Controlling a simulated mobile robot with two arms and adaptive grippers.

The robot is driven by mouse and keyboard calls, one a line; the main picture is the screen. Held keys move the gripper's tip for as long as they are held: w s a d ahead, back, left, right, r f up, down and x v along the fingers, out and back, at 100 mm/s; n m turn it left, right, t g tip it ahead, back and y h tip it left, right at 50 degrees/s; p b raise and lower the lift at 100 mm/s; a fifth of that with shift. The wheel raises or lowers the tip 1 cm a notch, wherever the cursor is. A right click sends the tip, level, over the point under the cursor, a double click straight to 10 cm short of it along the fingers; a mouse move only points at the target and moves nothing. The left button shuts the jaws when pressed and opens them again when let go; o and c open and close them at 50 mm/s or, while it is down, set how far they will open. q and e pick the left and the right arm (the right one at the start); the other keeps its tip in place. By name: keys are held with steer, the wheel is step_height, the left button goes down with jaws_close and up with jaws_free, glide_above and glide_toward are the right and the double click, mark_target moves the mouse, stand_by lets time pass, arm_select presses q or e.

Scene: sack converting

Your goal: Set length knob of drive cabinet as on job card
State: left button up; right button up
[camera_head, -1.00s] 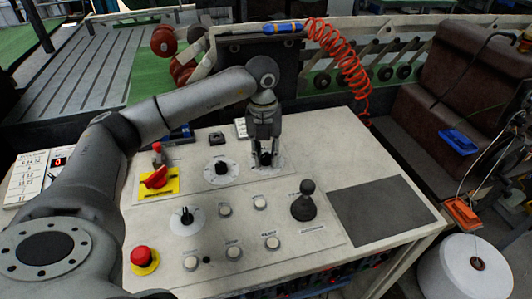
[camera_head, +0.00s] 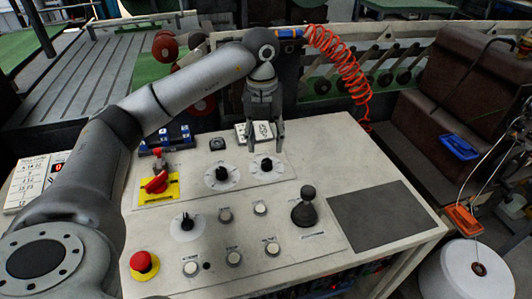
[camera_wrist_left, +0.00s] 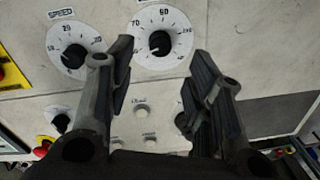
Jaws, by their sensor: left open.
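The drive cabinet (camera_head: 310,260) has a pale sloping top with dials and buttons. A black knob on a white scale dial (camera_head: 266,166) sits at the back of the panel; in the left wrist view this dial (camera_wrist_left: 177,24) shows 60 and 70, and its name label is not visible. Left of it is a second dial (camera_head: 222,177), marked SPEED in the left wrist view (camera_wrist_left: 78,30). My left gripper (camera_head: 265,142) is open and empty, pointing down just above and behind the right-hand knob, apart from it. A white card (camera_head: 27,182) with handwritten-looking lines lies at the far left, too small to read.
A red switch on yellow (camera_head: 157,183), a red stop button (camera_head: 142,262), a third dial (camera_head: 186,222), several push buttons and a black joystick (camera_head: 306,208) share the panel. A dark mat (camera_head: 382,215) lies bare at right. An orange coiled hose (camera_head: 340,60) hangs behind.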

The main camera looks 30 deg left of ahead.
mark_target(265, 162)
arm_select(q)
step_height(265, 162, up, 5)
steer(key=shift+a+r, duration=0.1)
stand_by(0.7)
